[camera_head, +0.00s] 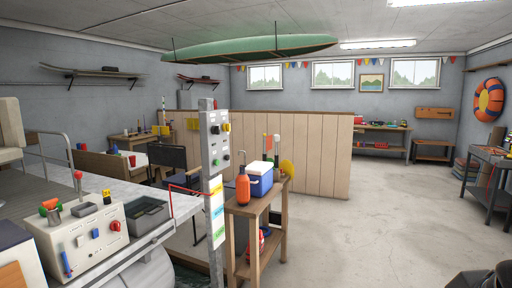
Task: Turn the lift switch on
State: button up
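A grey control panel (215,145) stands on a post left of centre. It carries a yellow part (226,127) on its right side, dark knobs and a green button (214,162). Coloured labels (217,205) run down the post below it. A pale control box (85,235) at the lower left has a red knob (115,226), a blue switch (95,233) and a lever with a red top (78,177). I cannot tell which control is the lift switch, or its position. My gripper is not in view.
A wooden stand (262,220) right of the post holds a blue and white cooler (260,181) and an orange bottle (243,186). A wooden partition (318,150) stands behind. The floor (375,215) at right is clear up to a workbench (490,160). A dark object cuts the lower right corner.

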aim_at(215, 130)
jog(key=i, duration=2)
